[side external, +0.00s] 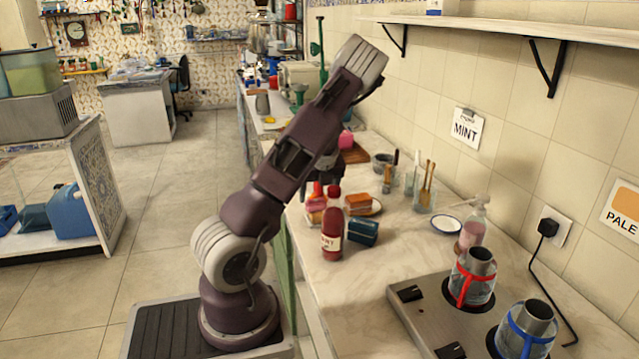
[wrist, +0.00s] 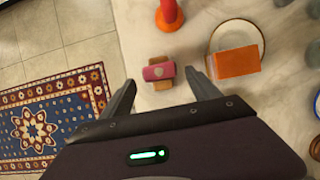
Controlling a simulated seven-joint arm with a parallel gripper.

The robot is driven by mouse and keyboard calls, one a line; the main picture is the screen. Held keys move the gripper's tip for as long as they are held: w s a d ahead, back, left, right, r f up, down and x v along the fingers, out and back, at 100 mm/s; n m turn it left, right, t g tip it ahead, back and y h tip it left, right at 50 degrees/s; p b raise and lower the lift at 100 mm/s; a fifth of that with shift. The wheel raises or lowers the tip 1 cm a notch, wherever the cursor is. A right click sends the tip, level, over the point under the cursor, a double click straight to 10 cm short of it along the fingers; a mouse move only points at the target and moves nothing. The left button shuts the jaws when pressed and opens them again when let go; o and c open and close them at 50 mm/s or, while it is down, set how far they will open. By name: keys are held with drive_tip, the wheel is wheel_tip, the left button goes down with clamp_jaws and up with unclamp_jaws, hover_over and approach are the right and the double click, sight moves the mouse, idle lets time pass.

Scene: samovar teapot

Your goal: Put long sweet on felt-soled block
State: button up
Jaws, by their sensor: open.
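My gripper (wrist: 160,77) is open, its two fingers apart and pointing down at the counter. An orange block (wrist: 236,62) lies on a round plate (wrist: 222,33) to the right, also seen in the side view (side external: 358,202). A dark teal block (side external: 363,232) stands nearer the camera. I cannot tell which is the long sweet or the felt-soled block.
Glass jars with tools (side external: 424,193), a small saucer (side external: 446,225) and a stove with pots (side external: 472,275) stand to the right. Bare counter lies in front.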

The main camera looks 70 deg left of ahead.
drive_tip(key=v, duration=0.9)
drive_tip(key=shift+r, duration=0.3)
drive_tip(key=shift+d, duration=0.15)
